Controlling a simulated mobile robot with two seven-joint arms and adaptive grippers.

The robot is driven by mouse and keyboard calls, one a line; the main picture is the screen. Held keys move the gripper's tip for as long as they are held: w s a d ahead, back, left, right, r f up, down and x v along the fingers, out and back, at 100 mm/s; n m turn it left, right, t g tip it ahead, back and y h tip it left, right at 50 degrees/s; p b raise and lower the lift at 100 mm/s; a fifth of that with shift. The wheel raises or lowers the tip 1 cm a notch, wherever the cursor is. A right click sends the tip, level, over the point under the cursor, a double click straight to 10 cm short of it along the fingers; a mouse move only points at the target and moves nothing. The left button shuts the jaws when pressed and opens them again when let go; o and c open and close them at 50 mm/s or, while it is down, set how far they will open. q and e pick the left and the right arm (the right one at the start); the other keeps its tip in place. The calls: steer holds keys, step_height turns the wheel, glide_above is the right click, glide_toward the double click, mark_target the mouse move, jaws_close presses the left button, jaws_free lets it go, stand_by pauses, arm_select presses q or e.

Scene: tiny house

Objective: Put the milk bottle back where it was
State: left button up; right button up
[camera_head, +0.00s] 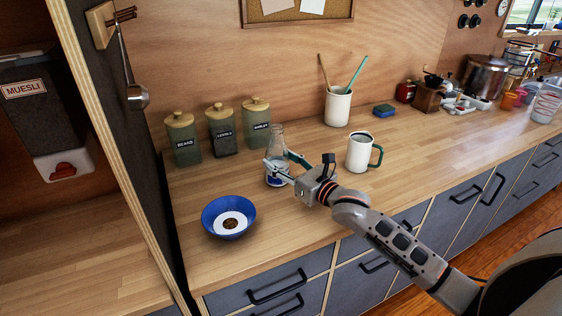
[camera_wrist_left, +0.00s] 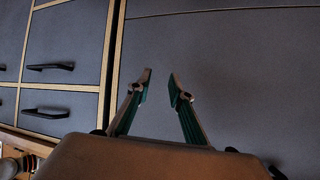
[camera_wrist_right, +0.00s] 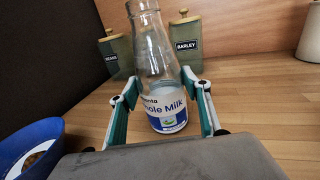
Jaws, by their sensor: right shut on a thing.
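The milk bottle (camera_head: 277,145) is clear glass with a white and blue label. It stands upright on the wooden counter, in front of the canisters. My right gripper (camera_head: 278,170) is around its lower part; in the right wrist view the bottle (camera_wrist_right: 158,60) is between the two fingers of the gripper (camera_wrist_right: 165,100), shut on it. Whether its base touches the counter is hard to tell, but it looks at counter level. My left gripper (camera_wrist_left: 160,78) is open and empty, in front of grey cabinet fronts.
A blue bowl (camera_head: 212,210) with food sits left of the bottle. Several green canisters (camera_head: 222,130) stand behind it. A white mug (camera_head: 358,152) with a green handle is to the right. A utensil cup (camera_head: 338,108) and blue sponge (camera_head: 384,110) are farther back. The front counter is clear.

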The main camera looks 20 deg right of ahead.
steer(key=o, duration=1.7)
steer(key=shift+f, duration=0.1)
steer(key=v, duration=1)
steer(key=shift+s+d+b, duration=0.1)
steer(key=shift+s+b, duration=0.05)
steer(key=shift+b, duration=0.2)
steer(key=shift+v, duration=0.85)
